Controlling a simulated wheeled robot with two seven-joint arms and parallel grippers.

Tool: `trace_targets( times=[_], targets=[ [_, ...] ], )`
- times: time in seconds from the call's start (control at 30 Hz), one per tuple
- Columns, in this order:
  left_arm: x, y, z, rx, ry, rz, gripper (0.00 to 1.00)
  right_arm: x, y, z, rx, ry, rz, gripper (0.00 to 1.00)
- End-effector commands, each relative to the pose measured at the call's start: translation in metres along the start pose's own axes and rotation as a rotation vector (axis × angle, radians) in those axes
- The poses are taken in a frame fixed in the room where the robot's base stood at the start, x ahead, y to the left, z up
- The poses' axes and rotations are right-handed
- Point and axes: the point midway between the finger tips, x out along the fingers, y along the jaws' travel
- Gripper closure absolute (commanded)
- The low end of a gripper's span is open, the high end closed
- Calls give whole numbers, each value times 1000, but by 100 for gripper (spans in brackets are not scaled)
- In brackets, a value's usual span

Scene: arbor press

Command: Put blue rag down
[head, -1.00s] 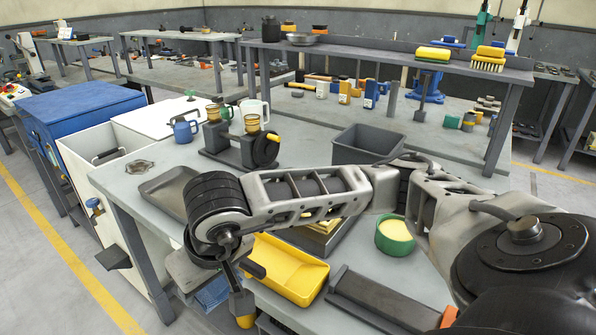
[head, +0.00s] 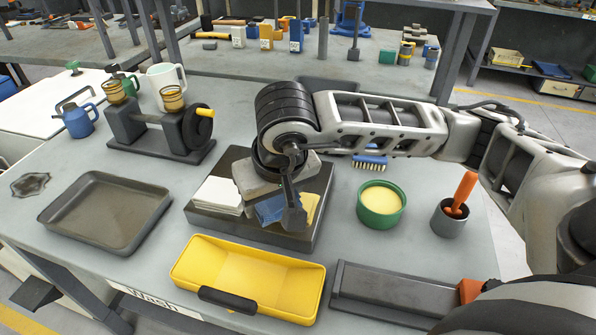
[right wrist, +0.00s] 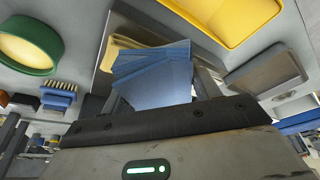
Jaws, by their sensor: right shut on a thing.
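The blue rag (head: 270,208) is at the dark tray (head: 205,222) in the middle of the workbench. My right gripper (head: 290,212) points down over this tray and is shut on the rag. In the right wrist view the folded blue rag (right wrist: 155,75) is between the fingers. A yellow rag (head: 311,206) lies right beside it, and a white rag stack (head: 217,194) lies to its left on the tray. I cannot tell whether the blue rag touches the tray. My left gripper is not in view.
A yellow bin (head: 245,270) stands in front of the dark tray. A green bowl (head: 381,205), an orange-handled tool in a cup (head: 449,218) and a blue brush (head: 370,160) are to the right. An empty grey pan (head: 105,210) is at left.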

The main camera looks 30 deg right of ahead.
Motion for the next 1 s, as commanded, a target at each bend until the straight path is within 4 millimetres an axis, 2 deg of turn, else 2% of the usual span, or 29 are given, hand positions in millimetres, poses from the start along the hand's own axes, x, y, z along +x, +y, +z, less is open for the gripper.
trace_targets(
  times=[0.03, 0.17, 0.33, 0.5, 0.7, 1.0],
  targets=[
    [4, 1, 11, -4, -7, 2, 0, 3, -6, -4, 44, -12, 12, 57],
    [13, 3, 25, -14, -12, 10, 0, -4, -22, -15, 224, -87, 60, 57],
    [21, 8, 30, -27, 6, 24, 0, -30, -42, -24, 479, -200, 103, 57],
    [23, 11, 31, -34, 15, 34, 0, -58, -57, -26, 643, -281, 111, 57],
    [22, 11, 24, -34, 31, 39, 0, -72, -61, -25, 701, -311, 113, 57],
    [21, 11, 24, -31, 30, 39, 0, -69, -57, -28, 703, -313, 113, 57]
  ],
)
